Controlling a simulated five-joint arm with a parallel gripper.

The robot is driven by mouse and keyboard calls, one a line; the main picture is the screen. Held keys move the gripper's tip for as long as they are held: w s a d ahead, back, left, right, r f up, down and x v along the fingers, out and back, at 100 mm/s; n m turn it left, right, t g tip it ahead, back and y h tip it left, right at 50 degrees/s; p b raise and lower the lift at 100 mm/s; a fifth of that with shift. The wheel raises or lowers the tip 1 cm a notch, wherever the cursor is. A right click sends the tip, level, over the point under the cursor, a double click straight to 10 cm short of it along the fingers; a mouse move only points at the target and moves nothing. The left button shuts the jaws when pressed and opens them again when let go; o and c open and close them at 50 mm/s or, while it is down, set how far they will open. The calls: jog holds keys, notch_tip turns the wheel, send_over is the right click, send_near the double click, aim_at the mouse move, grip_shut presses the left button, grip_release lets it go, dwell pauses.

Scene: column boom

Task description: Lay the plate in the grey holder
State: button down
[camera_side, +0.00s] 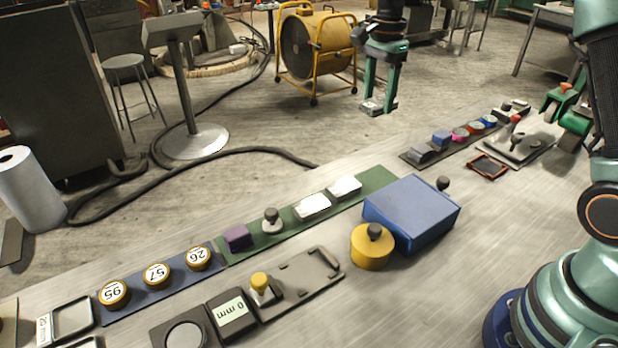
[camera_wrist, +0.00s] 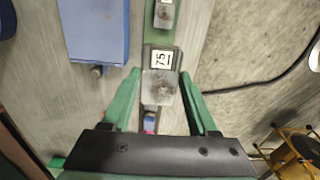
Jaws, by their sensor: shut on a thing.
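My gripper (camera_side: 378,97) hangs high at the top of the side view, its green fingers pointing down. It is shut on a small grey plate (camera_side: 371,107), held clear of the table. The plate (camera_wrist: 160,88) shows between the fingertips in the wrist view, pale and blurred. A label reading 75 shows just beyond it; I cannot tell whether the label is on the plate. A flat grey holder (camera_side: 318,278) with a slot and raised edge pieces lies at the table's front middle, apart from the gripper. It is not visible in the wrist view.
A green strip (camera_side: 290,222) carries a purple block, a knobbed piece and two white-topped pieces. A blue box (camera_side: 411,212) and a yellow knobbed cylinder (camera_side: 371,247) stand right of the holder. A yellow-knobbed piece (camera_side: 262,288) and a 0 mm display (camera_side: 232,312) are at its left.

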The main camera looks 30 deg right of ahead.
jog(key=s+a, duration=0.3)
jog(key=a, duration=0.6)
jog(key=s+a, duration=0.2)
jog(key=a, duration=0.6)
send_over(304, 273)
notch_tip(304, 273, down, 19)
jog(key=shift+f, duration=0.15)
jog(key=shift+f, duration=0.15)
jog(key=shift+c, duration=0.9)
grip_release()
